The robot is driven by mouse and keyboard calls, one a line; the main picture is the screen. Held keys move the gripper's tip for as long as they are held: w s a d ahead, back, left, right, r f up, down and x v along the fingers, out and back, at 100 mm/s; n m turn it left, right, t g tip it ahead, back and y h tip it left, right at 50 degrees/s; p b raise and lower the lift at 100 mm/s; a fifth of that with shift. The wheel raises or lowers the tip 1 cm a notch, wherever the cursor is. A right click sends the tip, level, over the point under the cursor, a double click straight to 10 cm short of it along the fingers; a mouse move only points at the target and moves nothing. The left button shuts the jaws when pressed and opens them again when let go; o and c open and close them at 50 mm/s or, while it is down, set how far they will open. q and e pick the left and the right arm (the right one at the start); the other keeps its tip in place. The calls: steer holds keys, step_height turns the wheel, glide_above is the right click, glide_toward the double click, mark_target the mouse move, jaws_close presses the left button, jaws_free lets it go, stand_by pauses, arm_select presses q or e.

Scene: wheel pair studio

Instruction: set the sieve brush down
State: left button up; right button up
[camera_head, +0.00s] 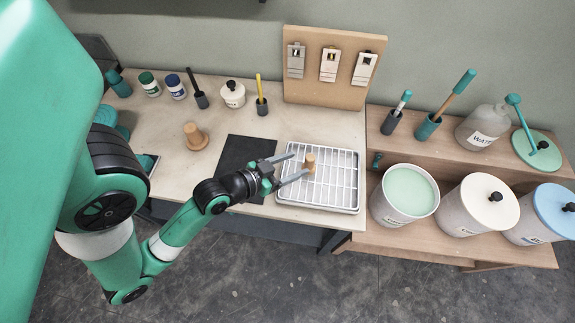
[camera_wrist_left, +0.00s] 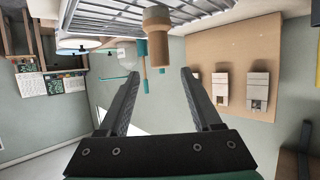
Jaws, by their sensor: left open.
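My left gripper (camera_head: 300,164) is open, low over the white wire rack (camera_head: 337,201). Its fingers point at a small turned wooden piece (camera_head: 310,159) standing on the rack. In the left wrist view this piece (camera_wrist_left: 155,48) shows upright on the rack, beyond the fingertips, and the gap between the fingers (camera_wrist_left: 158,75) is empty. I cannot tell which thing is the sieve brush. A long wooden handle with a teal end (camera_head: 458,88) stands in a teal cup (camera_head: 427,127) on the right bench. My right gripper is out of view.
Jars and a lidded pot (camera_head: 232,95) line the back. A tool board (camera_head: 331,85) stands behind the rack. An open pale-green bucket (camera_head: 400,213) stands right of it.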

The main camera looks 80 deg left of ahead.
arm_select(q)
steer(key=shift+v, duration=1.15)
steer(key=w+r+m+t, duration=0.2)
steer(key=w+r+t, duration=0.3)
steer(key=w+r, duration=0.8)
steer(key=w+d+r+m+t+h, duration=0.1)
steer(key=w+d+r+t+h, duration=0.15)
steer(key=r, duration=0.55)
steer(key=w+d+r+m+t+h, duration=0.1)
steer(key=w+d+r+t, duration=0.2)
steer(key=r, duration=0.4)
steer(key=s+d+r+m+t+h+p, duration=0.1)
steer(key=d+r, duration=0.4)
steer(key=r, duration=0.9)
steer(key=s+d+r+m+t+h+p, duration=0.1)
steer(key=d+r+t+h, duration=0.3)
steer(key=r, duration=1)
steer(key=shift+s+d+p, duration=0.2)
steer(key=shift+d+p, duration=0.55)
